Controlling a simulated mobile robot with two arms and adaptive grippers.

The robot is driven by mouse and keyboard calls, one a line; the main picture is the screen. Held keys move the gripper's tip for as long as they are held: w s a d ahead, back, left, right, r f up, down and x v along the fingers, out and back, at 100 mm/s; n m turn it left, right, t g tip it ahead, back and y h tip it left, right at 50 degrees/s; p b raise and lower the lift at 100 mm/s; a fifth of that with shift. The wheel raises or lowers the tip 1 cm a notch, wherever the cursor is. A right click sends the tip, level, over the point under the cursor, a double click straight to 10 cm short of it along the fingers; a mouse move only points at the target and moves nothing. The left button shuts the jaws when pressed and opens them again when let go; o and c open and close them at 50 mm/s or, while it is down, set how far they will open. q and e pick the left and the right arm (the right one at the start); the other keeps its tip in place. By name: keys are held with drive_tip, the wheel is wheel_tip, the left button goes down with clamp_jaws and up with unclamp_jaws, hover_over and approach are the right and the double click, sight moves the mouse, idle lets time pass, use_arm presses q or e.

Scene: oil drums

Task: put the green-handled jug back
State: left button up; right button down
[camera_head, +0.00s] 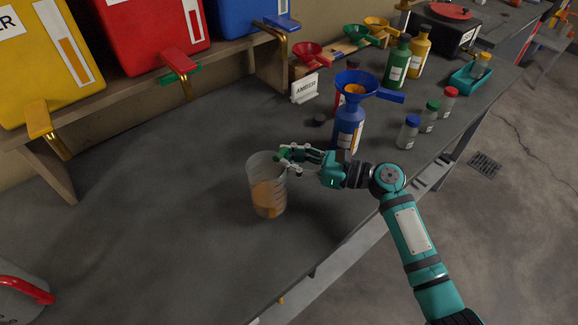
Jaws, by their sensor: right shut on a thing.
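The green-handled jug (266,186) is clear and holds some amber liquid in its lower part. It looks nearly upright over the middle of the dark bench; I cannot tell whether its base touches the top. My right gripper (287,156) comes from the right and is shut on the jug's green handle, which the fingers mostly hide. My left gripper is not in view.
A blue bottle (347,135) with a blue funnel (356,86) stands close behind my right gripper. Small capped vials (408,132) stand to the right. A red-handled jug (24,298) is at the lower left. Drums (150,42) sit on a shelf behind. The bench's left middle is clear.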

wheel_tip(320, 180, down, 3)
drive_tip(key=shift+r, duration=0.1)
drive_tip(key=shift+f, duration=0.3)
drive_tip(key=shift+f, duration=0.15)
drive_tip(key=c, duration=1.4)
unclamp_jaws()
drive_tip(key=shift+s+d, duration=0.15)
drive_tip(key=shift+d, duration=0.2)
drive_tip(key=b+v, duration=0.2)
drive_tip(key=v, duration=0.8)
drive_tip(key=shift+s+d, duration=0.15)
drive_tip(key=shift+d, duration=0.05)
drive_tip(key=shift+s+d, duration=0.15)
drive_tip(key=shift+d, duration=0.2)
